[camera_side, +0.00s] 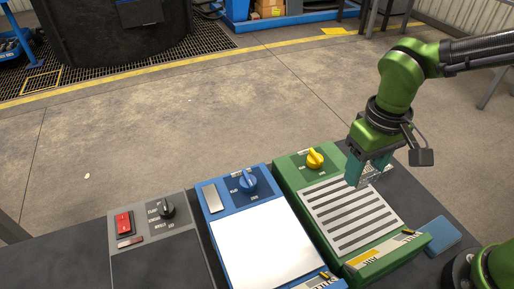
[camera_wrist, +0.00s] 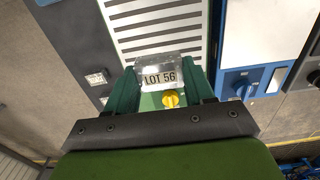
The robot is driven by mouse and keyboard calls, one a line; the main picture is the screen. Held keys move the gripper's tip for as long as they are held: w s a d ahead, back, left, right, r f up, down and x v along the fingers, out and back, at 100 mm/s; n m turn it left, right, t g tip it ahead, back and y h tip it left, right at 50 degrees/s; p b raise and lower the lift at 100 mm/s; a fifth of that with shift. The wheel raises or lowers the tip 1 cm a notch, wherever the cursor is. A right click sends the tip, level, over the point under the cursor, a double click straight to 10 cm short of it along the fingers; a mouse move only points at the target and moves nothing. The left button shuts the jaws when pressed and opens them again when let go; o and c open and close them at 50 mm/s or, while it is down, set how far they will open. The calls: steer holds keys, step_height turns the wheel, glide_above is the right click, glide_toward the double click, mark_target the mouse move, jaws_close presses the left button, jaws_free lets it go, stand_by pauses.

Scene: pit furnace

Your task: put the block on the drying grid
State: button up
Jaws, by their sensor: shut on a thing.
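The block (camera_wrist: 158,73) is pale grey and glassy, with a "LOT 56" label facing the wrist camera. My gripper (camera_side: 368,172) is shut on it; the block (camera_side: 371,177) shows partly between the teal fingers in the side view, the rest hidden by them. The drying grid (camera_side: 352,214) is a white plate with dark slots on the green unit. The gripper and block are at the grid's far right corner in the side view. In the wrist view the block overlaps the knob end of the grid (camera_wrist: 160,33). I cannot tell the gap beneath it.
The green unit (camera_side: 365,269) has a yellow knob (camera_side: 314,159) at its far end. A blue unit (camera_side: 215,223) with a white plate (camera_side: 262,243) stands left of it, then a grey switch panel (camera_side: 148,231). A blue pad (camera_side: 441,234) lies to the right.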

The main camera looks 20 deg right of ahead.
mark_target(349, 207)
step_height(349, 207, down, 9)
steer(key=shift+f, duration=0.2)
stand_by(0.4)
steer(key=o, duration=1.3)
steer(key=shift+f, duration=0.1)
step_height(349, 207, up, 12)
steer(key=shift+r, duration=0.15)
steer(key=shift+d, duration=0.1)
